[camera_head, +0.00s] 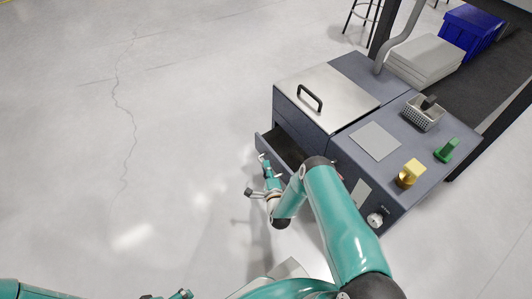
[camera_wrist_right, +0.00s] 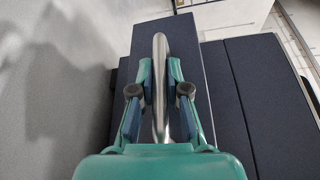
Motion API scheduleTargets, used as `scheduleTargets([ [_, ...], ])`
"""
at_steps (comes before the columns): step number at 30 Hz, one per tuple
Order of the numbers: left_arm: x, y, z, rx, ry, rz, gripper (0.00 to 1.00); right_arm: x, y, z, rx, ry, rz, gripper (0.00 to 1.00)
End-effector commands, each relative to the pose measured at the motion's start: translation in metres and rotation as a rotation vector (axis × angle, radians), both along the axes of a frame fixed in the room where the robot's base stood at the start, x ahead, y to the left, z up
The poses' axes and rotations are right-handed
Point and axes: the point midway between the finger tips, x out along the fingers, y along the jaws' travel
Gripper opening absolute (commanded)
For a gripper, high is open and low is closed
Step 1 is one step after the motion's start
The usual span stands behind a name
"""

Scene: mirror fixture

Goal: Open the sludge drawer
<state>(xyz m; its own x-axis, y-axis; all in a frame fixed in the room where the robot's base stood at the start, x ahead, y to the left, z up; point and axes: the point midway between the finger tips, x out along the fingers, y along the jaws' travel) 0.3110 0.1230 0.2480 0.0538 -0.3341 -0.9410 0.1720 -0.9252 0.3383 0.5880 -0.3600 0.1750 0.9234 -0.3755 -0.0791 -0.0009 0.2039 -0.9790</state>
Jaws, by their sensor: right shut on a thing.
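The sludge drawer (camera_head: 284,147) is in the lower front of the dark blue-grey machine, below the steel lid. It stands partly out, with its dark inside showing. Its front panel also shows in the right wrist view (camera_wrist_right: 185,50). My right gripper (camera_head: 264,170) is at the drawer's front. In the right wrist view its two fingers (camera_wrist_right: 160,90) are shut on the drawer's long metal handle (camera_wrist_right: 160,55), one on each side. My left gripper (camera_head: 182,294) shows only as a small piece at the bottom edge, so its fingers cannot be judged.
The machine's top holds a steel lid with a black handle (camera_head: 310,98), a perforated basket (camera_head: 422,115), a yellow part (camera_head: 410,173) and a green part (camera_head: 446,150). Blue crates (camera_head: 470,32) stand behind. The floor (camera_head: 120,130) to the left is clear.

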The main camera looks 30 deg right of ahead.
Motion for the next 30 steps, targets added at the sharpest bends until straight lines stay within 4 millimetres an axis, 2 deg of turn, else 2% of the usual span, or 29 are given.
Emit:
scheduleTargets([
  [1,0.000,0.000,0.006,0.000,0.001,0.000,1.00,-0.006,0.018,-0.003,0.009,0.013,-0.001,0.00],
  [6,-0.001,0.000,0.009,0.000,0.002,-0.001,1.00,-0.003,0.069,-0.005,0.007,0.012,0.009,0.00],
  [12,-0.001,0.000,0.012,0.000,0.002,-0.001,1.00,0.000,0.106,-0.005,0.006,0.011,0.014,0.00],
  [18,-0.001,0.000,0.012,0.000,0.002,-0.001,1.00,0.001,0.117,-0.005,0.006,0.010,0.011,0.00],
  [28,0.000,0.000,0.012,0.000,0.001,0.000,1.00,0.002,0.116,-0.003,0.004,0.004,0.009,0.00],
  [29,0.000,0.000,0.012,0.000,0.001,0.000,1.00,0.002,0.116,-0.003,0.004,0.004,0.009,0.19],
  [30,0.000,0.000,0.012,0.000,0.001,0.000,1.00,0.002,0.116,-0.003,0.003,0.004,0.008,0.26],
])
